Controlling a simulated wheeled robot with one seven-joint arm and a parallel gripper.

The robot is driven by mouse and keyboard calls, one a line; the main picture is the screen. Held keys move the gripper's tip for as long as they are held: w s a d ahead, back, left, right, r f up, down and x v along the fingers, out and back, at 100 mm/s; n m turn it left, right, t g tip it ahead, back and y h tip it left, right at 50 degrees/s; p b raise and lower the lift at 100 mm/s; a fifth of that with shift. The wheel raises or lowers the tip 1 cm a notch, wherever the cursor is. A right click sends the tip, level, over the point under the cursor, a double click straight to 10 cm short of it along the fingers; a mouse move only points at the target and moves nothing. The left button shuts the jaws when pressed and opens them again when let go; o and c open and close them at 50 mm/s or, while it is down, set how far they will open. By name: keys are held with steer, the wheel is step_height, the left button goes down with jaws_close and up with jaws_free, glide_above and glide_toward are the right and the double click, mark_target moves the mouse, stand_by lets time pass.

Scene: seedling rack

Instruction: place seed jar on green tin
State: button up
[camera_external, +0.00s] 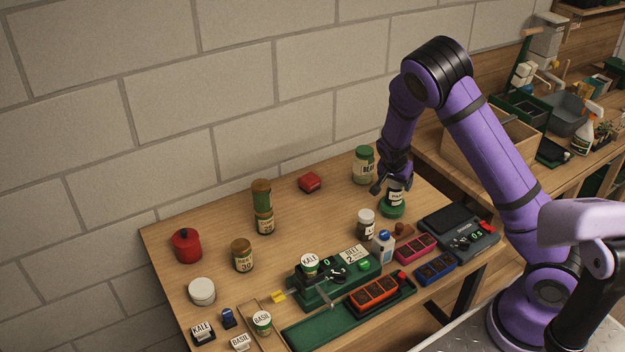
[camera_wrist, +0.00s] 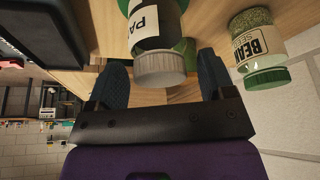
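The seed jar (camera_external: 396,193) has a dark and white label that starts with "PA" and a pale ribbed lid. It stands upright on the green tin (camera_external: 391,211), a low round tin on the bench. In the wrist view the jar (camera_wrist: 158,32) comes up between the two fingers of my gripper (camera_wrist: 163,72). A gap shows between the lid and the right finger; the left finger lies close to the lid's edge. My gripper looks open around the lid. In the external view my gripper (camera_external: 390,184) is at the jar's top and partly hides it.
A bean jar (camera_external: 363,166) with a green lid stands close behind, left of my gripper. A small white-lidded jar (camera_external: 366,223), a blue-capped bottle (camera_external: 383,243) and a black scale (camera_external: 460,229) are nearby. A red box (camera_external: 310,183) lies farther left. Bench between them is clear.

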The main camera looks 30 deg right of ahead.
steer(key=v, duration=1.2)
steer(key=s+r+n+t+y, duration=0.1)
steer(key=s+r+n+y, duration=0.45)
steer(key=s+r, duration=1.15)
steer(key=s+a+r+n+t, duration=0.1)
steer(key=s+r+n, duration=0.1)
steer(key=s, duration=0.6)
steer(key=s+a+r+n+t+h, duration=0.1)
steer(key=s+r+n, duration=0.2)
steer(key=s, duration=0.6)
steer(key=shift+s+a+r+n, duration=0.2)
steer(key=shift+r+n, duration=0.05)
steer(key=shift+n, duration=0.8)
